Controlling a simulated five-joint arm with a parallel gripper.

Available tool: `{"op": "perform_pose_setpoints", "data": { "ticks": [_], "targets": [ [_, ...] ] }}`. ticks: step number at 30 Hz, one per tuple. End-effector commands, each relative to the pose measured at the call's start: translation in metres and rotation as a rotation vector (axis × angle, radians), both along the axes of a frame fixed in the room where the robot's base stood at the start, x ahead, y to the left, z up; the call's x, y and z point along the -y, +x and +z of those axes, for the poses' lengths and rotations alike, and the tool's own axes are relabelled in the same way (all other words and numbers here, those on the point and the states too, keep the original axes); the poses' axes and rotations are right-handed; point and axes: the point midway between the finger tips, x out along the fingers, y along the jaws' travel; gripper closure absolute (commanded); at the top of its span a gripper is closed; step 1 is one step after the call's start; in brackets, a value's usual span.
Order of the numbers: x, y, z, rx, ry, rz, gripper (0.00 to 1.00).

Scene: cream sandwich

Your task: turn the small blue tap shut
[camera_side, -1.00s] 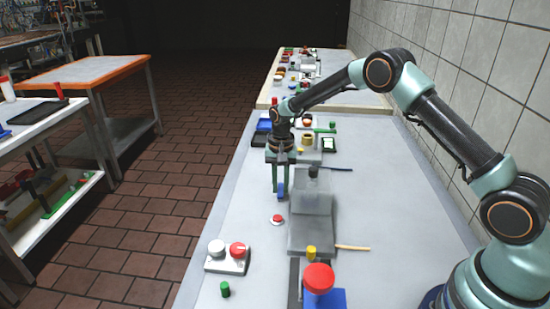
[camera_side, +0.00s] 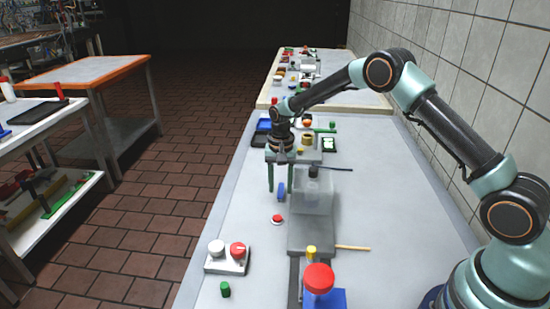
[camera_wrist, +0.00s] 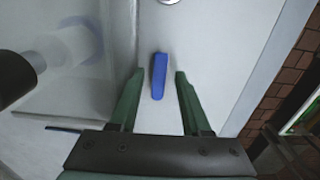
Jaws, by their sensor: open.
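The small blue tap (camera_side: 281,191) stands on the grey table, just left of a clear box. In the wrist view the blue tap handle (camera_wrist: 159,76) is a narrow bar, lying nearly lengthwise between and a little beyond my fingertips. My gripper (camera_side: 280,190) points down over the tap with its two green fingers spread apart. In the wrist view my gripper (camera_wrist: 158,73) is open, with one finger on each side of the tap and a gap on both sides. The tap's base is not clearly visible.
The clear box (camera_side: 312,197) with a dark-topped item stands close to the right of my gripper. A red button (camera_side: 277,219) is in front of the tap. A switch box (camera_side: 228,258) and a green cylinder (camera_side: 225,289) are nearer. The table's left edge is close by.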

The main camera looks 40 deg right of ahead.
Motion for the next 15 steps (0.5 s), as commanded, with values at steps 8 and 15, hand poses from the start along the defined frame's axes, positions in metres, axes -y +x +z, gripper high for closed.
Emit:
{"op": "perform_pose_setpoints", "data": {
  "ticks": [8,15],
  "targets": [
    [-0.0024,0.0015,-0.0012,-0.004,0.000,0.234,0.47],
    [-0.0071,0.0038,-0.0009,-0.002,0.000,0.508,0.47]
  ]
}}
